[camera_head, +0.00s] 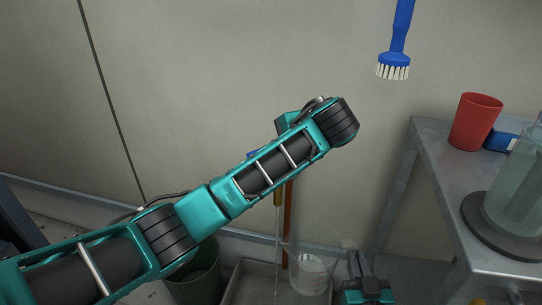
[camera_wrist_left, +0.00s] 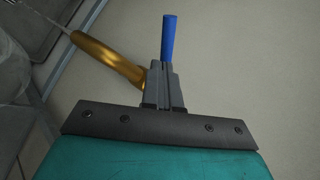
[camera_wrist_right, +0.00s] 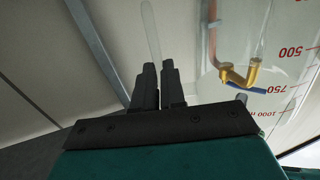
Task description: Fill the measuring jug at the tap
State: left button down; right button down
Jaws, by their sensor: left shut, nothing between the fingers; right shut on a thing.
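The clear measuring jug (camera_head: 313,268) is low in the head view, just right of a thin falling water stream (camera_head: 277,240). My right gripper (camera_head: 364,278) is shut on the jug's clear handle (camera_wrist_right: 151,30). The jug's red markings (camera_wrist_right: 291,52) show in the right wrist view; its water level I cannot tell. The brass tap (camera_wrist_left: 122,62) and its blue lever (camera_wrist_left: 168,38) show in the left wrist view. My left gripper (camera_wrist_left: 165,88) is shut and empty, close to the lever; whether they touch I cannot tell. My left arm hides it in the head view.
A grey trough (camera_head: 240,288) lies under the stream, with a dark green bucket (camera_head: 200,278) to its left. A metal table (camera_head: 445,165) at right holds a red cup (camera_head: 474,122), a blue box (camera_head: 502,141) and a glass vessel (camera_head: 515,185). A blue brush (camera_head: 396,45) hangs above.

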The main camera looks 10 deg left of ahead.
pick_arm(q)
jog(key=s+d+r+m+t+y, duration=0.1)
jog(key=s+d+m+t+y, duration=0.35)
jog(key=s+d+m, duration=0.85)
jog(key=w+a+f+m, duration=0.2)
jog(key=w+a+m, duration=0.1)
jog(key=w+a, duration=0.8)
jog(key=a+g, duration=0.1)
jog(key=a, duration=0.2)
jog(key=shift+w+a+f, duration=0.2)
jog(key=shift+w+f, duration=0.15)
jog(key=shift+w, duration=0.05)
jog(key=shift+y, duration=0.25)
jog(key=a+m+t+h, duration=0.1)
jog(key=m+h, duration=0.1)
jog(key=w+a+m+t+h, duration=0.1)
jog(key=a+m+t+h, duration=0.1)
jog(key=m+t+h, duration=0.1)
jog(key=shift+w+a+m+h, duration=0.25)
jog(key=shift+m+h, duration=0.05)
jog(key=m+h, duration=0.1)
jog(key=w+a+m+t+h, duration=0.1)
jog(key=h, duration=0.1)
jog(key=w+m+h, duration=0.1)
jog(key=shift+w+a+t+h, duration=0.25)
jog(key=shift+a+h, duration=0.15)
jog(key=shift+w+a, duration=0.1)
